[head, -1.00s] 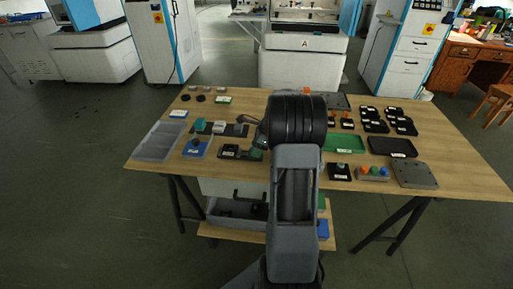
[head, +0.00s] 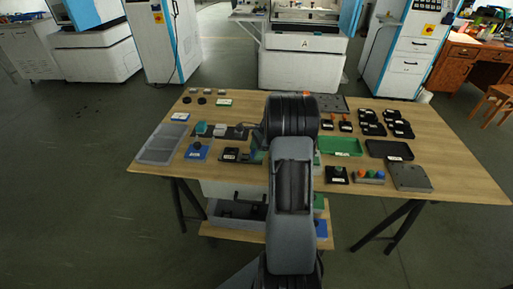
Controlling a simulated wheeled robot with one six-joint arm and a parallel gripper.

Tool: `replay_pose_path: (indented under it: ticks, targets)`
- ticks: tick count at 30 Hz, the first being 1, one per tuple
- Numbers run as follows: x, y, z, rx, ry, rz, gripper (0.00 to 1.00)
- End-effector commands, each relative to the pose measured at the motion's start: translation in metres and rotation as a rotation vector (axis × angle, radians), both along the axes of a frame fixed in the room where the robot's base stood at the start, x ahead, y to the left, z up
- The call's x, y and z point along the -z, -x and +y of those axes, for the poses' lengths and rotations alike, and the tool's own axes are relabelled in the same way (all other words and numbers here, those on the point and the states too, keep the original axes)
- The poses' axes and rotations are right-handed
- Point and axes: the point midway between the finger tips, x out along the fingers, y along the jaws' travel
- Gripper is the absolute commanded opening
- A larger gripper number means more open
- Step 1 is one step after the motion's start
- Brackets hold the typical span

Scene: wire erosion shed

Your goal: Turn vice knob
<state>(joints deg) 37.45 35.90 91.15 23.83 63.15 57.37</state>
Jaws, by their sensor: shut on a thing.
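The vice (head: 220,131) appears as a dark base with a teal block and a pale block on it, left of the middle of the wooden table. My gripper (head: 257,138) is at the right end of the vice, mostly hidden behind my dark wrist. It is shut on what seems to be the vice knob. The knob itself is hidden, so its angle cannot be seen.
A blue block with a dark knob (head: 197,151) and a black box (head: 230,154) stand in front of the vice. A grey tray (head: 160,146) is at the left. Green (head: 340,146) and black (head: 389,150) trays lie to the right.

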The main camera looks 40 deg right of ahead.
Motion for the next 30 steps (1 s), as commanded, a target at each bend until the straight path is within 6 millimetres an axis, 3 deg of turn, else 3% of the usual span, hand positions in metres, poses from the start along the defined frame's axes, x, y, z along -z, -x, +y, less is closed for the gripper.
replay_pose_path:
  ticks: [30]
  targets:
    - [-0.0017, -0.0068, 0.0010, -0.968, 0.003, -0.003, 0.23]
